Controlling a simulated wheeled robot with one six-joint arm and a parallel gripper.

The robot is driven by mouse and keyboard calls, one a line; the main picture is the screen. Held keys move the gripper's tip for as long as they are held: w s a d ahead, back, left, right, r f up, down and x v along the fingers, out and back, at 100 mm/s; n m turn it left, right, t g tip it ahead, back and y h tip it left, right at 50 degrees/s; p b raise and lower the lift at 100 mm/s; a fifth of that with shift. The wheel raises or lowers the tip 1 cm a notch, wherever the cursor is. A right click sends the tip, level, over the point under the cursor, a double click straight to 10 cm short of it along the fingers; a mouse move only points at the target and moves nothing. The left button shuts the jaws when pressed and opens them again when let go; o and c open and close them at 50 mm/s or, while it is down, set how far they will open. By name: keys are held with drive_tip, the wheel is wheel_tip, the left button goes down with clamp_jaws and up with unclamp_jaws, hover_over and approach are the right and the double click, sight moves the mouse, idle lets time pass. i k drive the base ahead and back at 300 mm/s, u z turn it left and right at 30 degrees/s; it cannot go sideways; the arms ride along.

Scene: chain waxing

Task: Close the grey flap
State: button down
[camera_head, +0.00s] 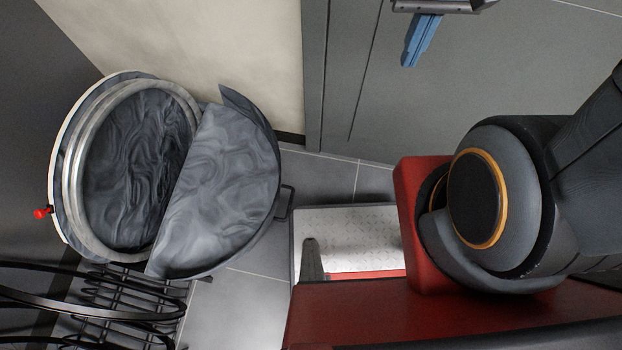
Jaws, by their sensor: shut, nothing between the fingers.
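A round metal-rimmed vessel (67,165) stands at the left, tilted in the picture, with a dark, marbled grey surface inside its ring. A grey half-round flap (225,190) with a swirled surface lies beside the opening on its right. A narrow grey piece stands up at its upper edge. The left part of the opening is uncovered. My gripper (411,59) shows at the top edge with its blue fingers shut and empty. It is apart from the flap, well to its upper right. Most of the gripper's body is cut off by the frame.
A red knob (42,212) sticks out at the vessel's left. Black hoops and a wire rack (130,310) stand at the lower left. A small dark handle (285,203) is right of the flap. A beige wall and grey panels (480,90) close off the back.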

sight(227, 197)
drive_tip(key=z, duration=0.05)
drive_tip(key=k, duration=1.1)
drive_tip(key=u, duration=1.85)
